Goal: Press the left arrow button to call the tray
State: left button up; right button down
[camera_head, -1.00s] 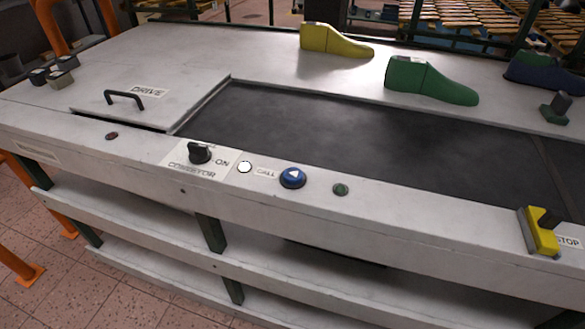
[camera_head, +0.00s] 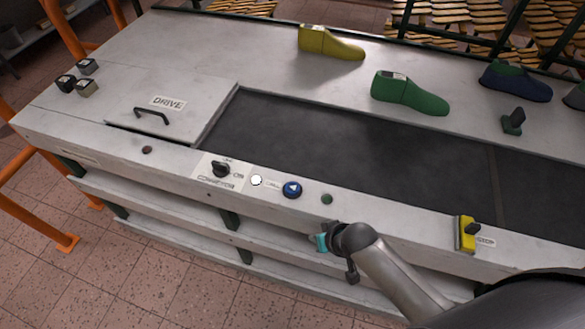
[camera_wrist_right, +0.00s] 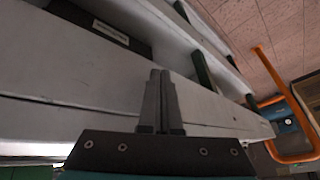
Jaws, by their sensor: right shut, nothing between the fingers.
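The blue round button (camera_head: 292,189) with a white left-pointing arrow sits on the front rim of the conveyor bench (camera_head: 190,162), right of the CALL label. My right gripper (camera_head: 322,242) is in front of the bench, below and to the right of the button, apart from it in the picture. In the right wrist view its two fingers (camera_wrist_right: 160,76) are together with nothing between them. The button cannot be made out in the wrist view. No tray can be made out. My left gripper is not in view.
A black conveyor knob (camera_head: 221,169) and a white lamp (camera_head: 256,180) are left of the button; a small green button (camera_head: 327,199) is right. A yellow stop box (camera_head: 466,233) is farther right. Yellow (camera_head: 330,43) and green (camera_head: 409,94) shoe lasts stand beyond the dark belt (camera_head: 350,145).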

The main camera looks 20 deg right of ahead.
notch_tip(320, 180, up, 9)
jog(key=w+a+p, duration=0.1)
jog(key=a+p, duration=0.1)
jog(key=p, duration=0.1)
pick_arm(q)
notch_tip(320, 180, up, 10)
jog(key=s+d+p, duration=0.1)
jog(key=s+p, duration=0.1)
jog(key=p, duration=0.4)
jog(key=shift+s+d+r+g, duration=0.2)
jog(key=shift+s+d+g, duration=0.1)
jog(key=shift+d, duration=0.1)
pick_arm(e)
notch_tip(320, 180, up, 12)
jog(key=f+m+t+y, duration=0.1)
jog(key=m+t+y, duration=0.1)
jog(key=m+y, duration=0.1)
send_over(295, 190)
jog(key=shift+r, duration=0.25)
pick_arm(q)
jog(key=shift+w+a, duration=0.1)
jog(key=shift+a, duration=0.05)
pick_arm(e)
jog(key=shift+s+f, duration=0.1)
